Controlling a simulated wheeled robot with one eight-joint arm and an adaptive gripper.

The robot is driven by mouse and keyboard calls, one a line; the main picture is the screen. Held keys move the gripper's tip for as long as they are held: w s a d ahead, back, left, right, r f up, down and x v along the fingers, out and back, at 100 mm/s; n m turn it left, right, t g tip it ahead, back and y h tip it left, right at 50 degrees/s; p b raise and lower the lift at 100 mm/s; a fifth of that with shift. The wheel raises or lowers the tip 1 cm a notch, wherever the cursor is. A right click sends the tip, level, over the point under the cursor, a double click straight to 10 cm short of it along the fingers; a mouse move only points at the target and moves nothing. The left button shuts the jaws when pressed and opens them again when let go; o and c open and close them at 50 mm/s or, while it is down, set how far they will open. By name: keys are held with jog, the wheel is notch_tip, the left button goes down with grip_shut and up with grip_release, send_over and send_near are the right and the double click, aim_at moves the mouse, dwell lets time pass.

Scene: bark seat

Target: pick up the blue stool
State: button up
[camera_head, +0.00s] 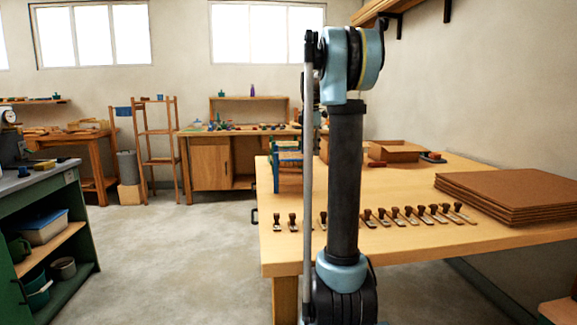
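I cannot pick out a blue stool for certain. A small blue and green slatted frame with legs (287,158) stands at the left end of the wooden table (410,240), partly beside my arm. A small blue object (123,111) shows by the tall wooden shelf stand at the back left, too small to identify. My arm rises in the middle of the view and hides part of the table behind it. My gripper is not visible, so its state does not show.
Several stamp-like tools (410,214) lie in a row along the table's front. Stacked brown boards (510,192) lie at right, an open box (395,151) behind. A green cabinet (35,230) stands at left. Workbenches line the back wall. The floor (170,250) between is clear.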

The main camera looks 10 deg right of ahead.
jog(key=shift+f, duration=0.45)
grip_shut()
